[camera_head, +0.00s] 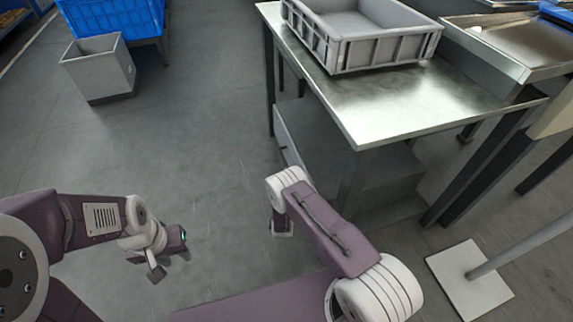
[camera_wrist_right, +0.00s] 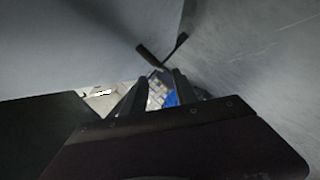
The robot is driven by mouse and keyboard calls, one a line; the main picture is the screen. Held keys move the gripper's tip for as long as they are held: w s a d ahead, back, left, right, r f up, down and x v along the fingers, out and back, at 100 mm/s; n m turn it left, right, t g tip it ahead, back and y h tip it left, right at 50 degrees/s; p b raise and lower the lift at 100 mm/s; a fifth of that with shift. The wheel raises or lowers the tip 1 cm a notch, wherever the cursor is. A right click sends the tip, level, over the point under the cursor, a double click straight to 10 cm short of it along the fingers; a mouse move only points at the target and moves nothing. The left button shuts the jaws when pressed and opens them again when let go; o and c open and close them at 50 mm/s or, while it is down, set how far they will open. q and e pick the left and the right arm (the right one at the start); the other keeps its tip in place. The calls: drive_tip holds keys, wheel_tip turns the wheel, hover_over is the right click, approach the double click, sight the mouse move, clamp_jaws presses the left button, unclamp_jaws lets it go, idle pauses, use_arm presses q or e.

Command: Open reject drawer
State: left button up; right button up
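The reject drawer seems to be the grey box under the steel table; its front (camera_head: 287,137) faces left in the head view and looks closed. A dark bar, probably its handle (camera_wrist_right: 152,56), shows ahead of my right gripper in the right wrist view. My right gripper (camera_wrist_right: 156,82) is open, with a gap between its dark fingers and nothing seen held. In the head view it is low beside the drawer, largely hidden by my right arm. My left gripper (camera_head: 155,265) hangs over the floor at lower left, well away from the drawer; its finger gap is unclear.
A grey crate (camera_head: 385,52) stands on the steel table (camera_head: 400,105). A grey bin (camera_head: 100,70) and a blue crate (camera_head: 120,18) are at upper left. A pole on a white base plate (camera_head: 468,282) stands at lower right. The floor left of the drawer is clear.

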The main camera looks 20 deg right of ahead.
sight(284, 163)
drive_tip(key=b+x, duration=0.3)
drive_tip(key=x, duration=0.1)
drive_tip(key=b+x, duration=0.4)
drive_tip(key=shift+w+d+f, duration=0.1)
drive_tip(key=shift+w+f, duration=0.1)
drive_tip(key=shift+f, duration=0.05)
drive_tip(key=shift+w+r, duration=0.15)
drive_tip(key=shift+w, duration=0.05)
clamp_jaws()
idle(0.8)
